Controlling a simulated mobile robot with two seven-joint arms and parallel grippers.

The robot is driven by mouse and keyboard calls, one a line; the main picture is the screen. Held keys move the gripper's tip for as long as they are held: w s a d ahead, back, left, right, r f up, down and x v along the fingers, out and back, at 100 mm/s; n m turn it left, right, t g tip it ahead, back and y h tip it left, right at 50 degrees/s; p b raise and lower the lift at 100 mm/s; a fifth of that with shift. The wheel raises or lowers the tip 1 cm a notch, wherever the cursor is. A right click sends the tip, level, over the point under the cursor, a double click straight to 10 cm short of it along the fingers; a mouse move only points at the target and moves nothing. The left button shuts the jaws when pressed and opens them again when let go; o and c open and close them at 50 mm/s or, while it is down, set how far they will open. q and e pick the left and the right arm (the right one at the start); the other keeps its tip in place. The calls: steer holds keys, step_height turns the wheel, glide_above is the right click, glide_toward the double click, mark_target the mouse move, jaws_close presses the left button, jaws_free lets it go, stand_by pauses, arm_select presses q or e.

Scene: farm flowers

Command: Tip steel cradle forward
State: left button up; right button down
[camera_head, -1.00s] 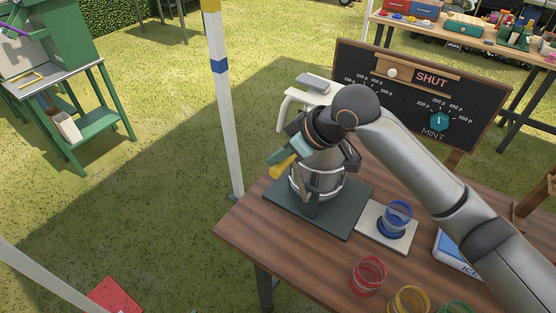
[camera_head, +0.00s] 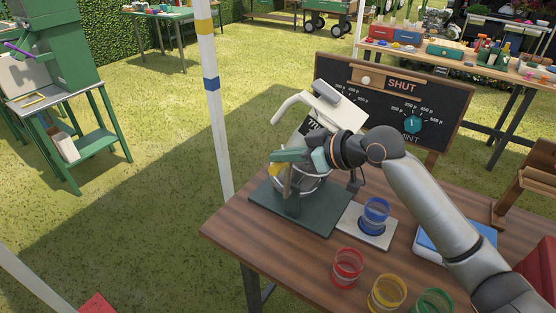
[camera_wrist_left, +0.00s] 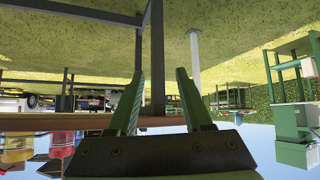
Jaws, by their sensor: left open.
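The steel cradle (camera_head: 312,187) stands on a dark green base plate (camera_head: 335,218) on the wooden table. It carries a white jug-like container (camera_head: 330,104) with dark lettering, which leans over. My right gripper (camera_head: 280,160) is at the cradle's left side, its green fingers beside a yellow piece (camera_head: 273,170). Whether the fingers are closed on that piece is unclear. My right wrist hides part of the container and cradle. My left gripper (camera_wrist_left: 160,95) shows in the left wrist view, its two green fingers apart with nothing between them.
A blue-rimmed glass (camera_head: 376,213) stands on a pale pad (camera_head: 350,223) right of the base plate. Red (camera_head: 347,268), yellow (camera_head: 387,292) and green (camera_head: 433,302) glasses stand near the front. A chalkboard sign (camera_head: 440,105) is behind; a post (camera_head: 213,120) is left.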

steer(key=shift+s+d+f+b, duration=0.35)
steer(key=shift+s+d+b, duration=0.05)
steer(key=shift+d, duration=0.2)
steer(key=shift+s+d+f+b, duration=0.35)
steer(key=shift+s+d+b, duration=0.05)
steer(key=shift+d, duration=0.15)
steer(key=t+y+b, duration=0.3)
steer(key=y+b, duration=0.1)
steer(key=b, duration=0.7)
glide_toward(285, 166)
steer(key=w+a+f, duration=0.1)
steer(key=f, duration=0.1)
arm_select(q)
steer(key=w+d+f+b, duration=0.1)
steer(key=d+f, duration=0.2)
steer(key=f, duration=0.7)
steer(key=shift+d+f+m+h+b, duration=0.15)
steer(key=shift+f+m+h+b, duration=0.2)
steer(key=shift+m+h, duration=0.05)
arm_select(e)
steer(key=shift+s+d+f, duration=0.15)
steer(key=shift+s+f, duration=0.15)
steer(key=shift+s, duration=0.05)
